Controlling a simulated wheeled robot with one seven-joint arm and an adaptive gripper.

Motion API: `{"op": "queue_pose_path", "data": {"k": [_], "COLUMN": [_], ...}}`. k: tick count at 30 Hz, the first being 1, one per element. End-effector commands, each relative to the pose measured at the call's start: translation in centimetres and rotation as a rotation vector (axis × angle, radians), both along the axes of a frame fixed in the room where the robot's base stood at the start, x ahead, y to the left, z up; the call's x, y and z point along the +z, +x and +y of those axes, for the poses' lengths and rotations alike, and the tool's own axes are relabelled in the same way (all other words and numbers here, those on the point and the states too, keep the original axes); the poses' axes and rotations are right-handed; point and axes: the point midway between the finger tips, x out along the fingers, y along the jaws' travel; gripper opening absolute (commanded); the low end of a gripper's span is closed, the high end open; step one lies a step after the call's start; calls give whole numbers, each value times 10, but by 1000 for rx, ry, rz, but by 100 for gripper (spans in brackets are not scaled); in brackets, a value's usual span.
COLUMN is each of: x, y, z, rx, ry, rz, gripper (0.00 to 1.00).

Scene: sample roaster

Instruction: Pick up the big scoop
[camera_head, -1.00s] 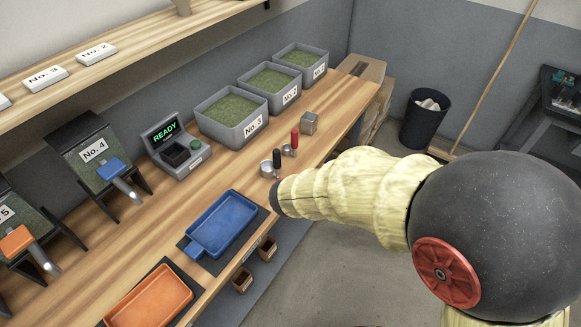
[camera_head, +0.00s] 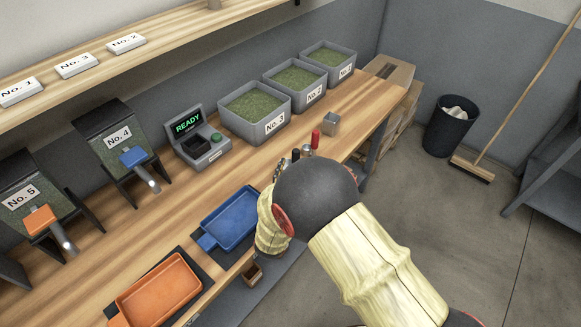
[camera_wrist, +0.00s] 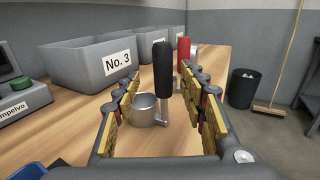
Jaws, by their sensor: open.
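The big scoop has an upright black handle (camera_wrist: 162,72) and a metal cup (camera_wrist: 146,110). It stands on the wooden counter; in the head view only its handle (camera_head: 295,154) shows past my arm. My gripper (camera_wrist: 160,92) is open and empty. In the wrist view its yellow-padded fingers flank the scoop, with the handle in the gap; I cannot tell whether the tips reach past it. A smaller scoop with a red handle (camera_wrist: 183,54) stands just behind, and its handle shows in the head view (camera_head: 315,139). My arm hides most of the gripper in the head view.
Bins of green beans, such as No. 3 (camera_head: 230,121), line the back of the counter. A small grey box (camera_head: 331,124) stands right of the scoops. A scale reading READY (camera_head: 203,146), a blue tray (camera_head: 215,239) and an orange tray (camera_head: 172,258) lie to the left.

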Motion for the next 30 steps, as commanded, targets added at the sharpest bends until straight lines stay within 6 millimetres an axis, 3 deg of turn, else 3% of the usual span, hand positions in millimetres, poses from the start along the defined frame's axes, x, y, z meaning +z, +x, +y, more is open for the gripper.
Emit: {"op": "queue_pose_path", "data": {"k": [7,15,30], "x": [-5,-3,-3], "y": [34,38,38], "z": [-11,-11,-11], "rx": [-4,-2,-2], "ry": [1,0,1], "rz": [-1,1,1], "gripper": [42,41,13]}}
